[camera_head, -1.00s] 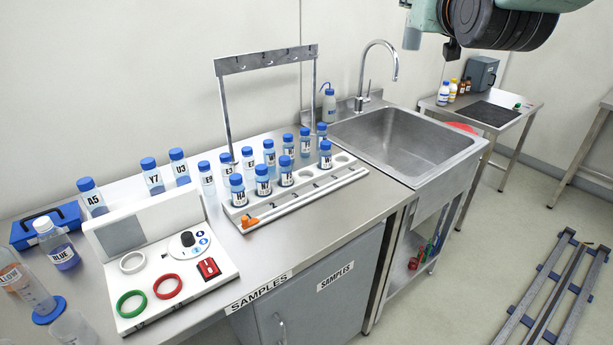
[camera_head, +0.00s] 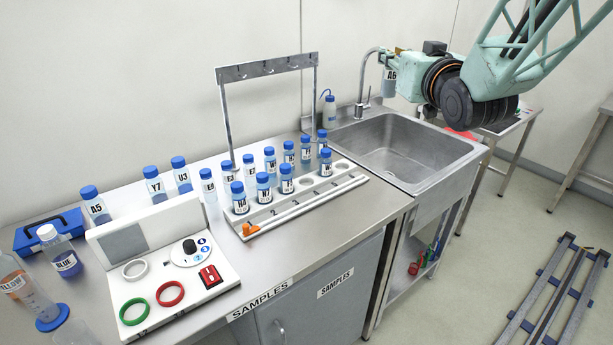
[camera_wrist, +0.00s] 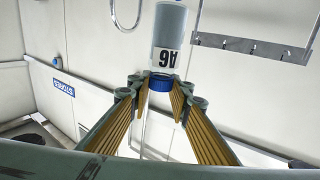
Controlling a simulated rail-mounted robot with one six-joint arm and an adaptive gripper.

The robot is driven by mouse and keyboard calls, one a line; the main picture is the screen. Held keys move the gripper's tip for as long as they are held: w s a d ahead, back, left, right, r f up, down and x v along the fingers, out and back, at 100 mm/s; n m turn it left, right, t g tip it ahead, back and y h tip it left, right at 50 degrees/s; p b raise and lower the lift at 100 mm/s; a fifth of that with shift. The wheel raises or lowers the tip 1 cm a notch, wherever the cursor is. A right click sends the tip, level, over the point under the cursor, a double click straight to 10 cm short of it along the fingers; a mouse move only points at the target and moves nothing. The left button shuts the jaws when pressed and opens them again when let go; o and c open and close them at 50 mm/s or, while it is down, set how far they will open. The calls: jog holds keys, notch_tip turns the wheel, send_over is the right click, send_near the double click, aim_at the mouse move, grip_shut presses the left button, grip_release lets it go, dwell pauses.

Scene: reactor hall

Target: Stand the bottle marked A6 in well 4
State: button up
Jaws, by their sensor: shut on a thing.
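My gripper (camera_wrist: 160,95) is shut on the blue cap of the bottle marked A6 (camera_wrist: 168,40), whose label and pale blue body show in the wrist view. In the head view the bottle marked A6 (camera_head: 390,78) hangs upright below my gripper (camera_head: 389,55), in the air in front of the tap, apart from the bench. The white rack (camera_head: 352,181) stands on the bench to the left of the sink. It holds several blue-capped bottles. Its front row has a gap between bottles, and an open well shows at the right end. The well numbers are too small to read surely.
A metal frame with hooks (camera_head: 266,66) rises behind the rack. The tap (camera_head: 366,75) and a wash bottle (camera_head: 330,112) stand at the sink (camera_head: 405,145). A white control panel (camera_head: 175,290) and more bottles are at the left.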

jog(key=s+a+f+n+g+y+p, duration=0.1)
jog(key=s+a+f+n+g+y, duration=0.1)
jog(key=f, duration=0.6)
jog(key=s+a+f+n+g+y+p, duration=0.1)
jog(key=s+a+f+n+g+y, duration=0.1)
jog(key=f, duration=0.7)
jog(key=s+a+f+n+g+y+p, duration=0.2)
jog(key=s+a+f+n+y, duration=0.2)
jog(key=f, duration=0.4)
jog(key=s+a+y, duration=0.1)
jog(key=a+y, duration=0.1)
jog(key=shift+s+a+f+y, duration=0.2)
jog(key=shift+s+f+y, duration=0.1)
jog(key=shift+s+f, duration=0.1)
jog(key=shift+w, duration=0.1)
jog(key=w+f+b+x, duration=0.1)
jog(key=b+x, duration=0.1)
jog(key=x, duration=1.2)
jog(key=shift+w+d+f, duration=0.15)
jog(key=shift+f, duration=0.1)
jog(key=shift+w+a+f+b, duration=0.15)
jog(key=shift+f+b, duration=0.05)
jog(key=shift+f, duration=0.4)
jog(key=shift+w+a+f+b, duration=0.15)
jog(key=shift+f+b, duration=0.05)
jog(key=shift+f, duration=0.45)
jog(key=shift+w+a+f+b, duration=0.15)
jog(key=shift+f+b, duration=0.05)
jog(key=shift+f, duration=0.4)
